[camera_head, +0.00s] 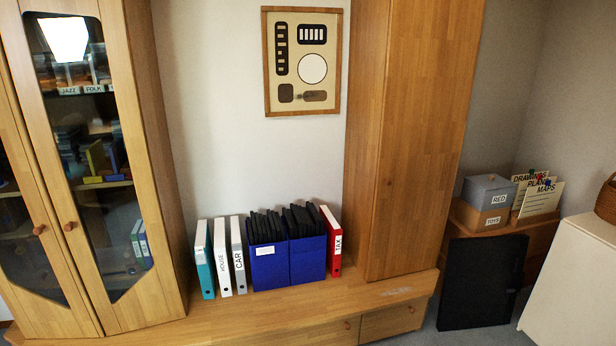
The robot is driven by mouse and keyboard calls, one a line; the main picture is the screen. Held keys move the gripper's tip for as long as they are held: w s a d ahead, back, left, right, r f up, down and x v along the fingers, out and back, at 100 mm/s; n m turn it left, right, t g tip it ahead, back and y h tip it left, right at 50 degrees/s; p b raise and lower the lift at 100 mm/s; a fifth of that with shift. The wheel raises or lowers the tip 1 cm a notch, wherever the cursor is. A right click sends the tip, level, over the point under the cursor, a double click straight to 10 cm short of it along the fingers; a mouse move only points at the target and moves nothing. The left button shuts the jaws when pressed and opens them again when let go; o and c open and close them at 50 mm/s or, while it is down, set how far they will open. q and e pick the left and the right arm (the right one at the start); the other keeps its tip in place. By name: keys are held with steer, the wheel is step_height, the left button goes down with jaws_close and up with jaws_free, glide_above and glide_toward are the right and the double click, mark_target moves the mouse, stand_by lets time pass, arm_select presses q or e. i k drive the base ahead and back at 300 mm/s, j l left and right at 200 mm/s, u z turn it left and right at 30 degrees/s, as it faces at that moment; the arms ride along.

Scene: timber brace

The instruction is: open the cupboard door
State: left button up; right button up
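A wooden cupboard with two glazed doors stands at the left. Its right door (122,313) looks shut, with a round wooden knob (69,226) on its left edge. The left door (52,322) is partly cut off by the picture edge and has its own knob (38,230). Shelves with books and labelled rows show through the glass. I cannot tell which cupboard is meant. Neither of my grippers is in view.
A low wooden bench (225,323) with drawers joins the two cupboards. It bears white, teal and red binders and blue file boxes (270,265). A framed panel (302,60) hangs above. At right are a grey box (488,193), a black panel (480,282) and a white cabinet (575,285).

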mark_target(433, 45)
steer(key=i+l+z, duration=0.15)
steer(key=i+z, duration=0.8)
steer(key=i+j+z, duration=0.1)
steer(key=i+z, duration=0.4)
steer(key=k, duration=0.1)
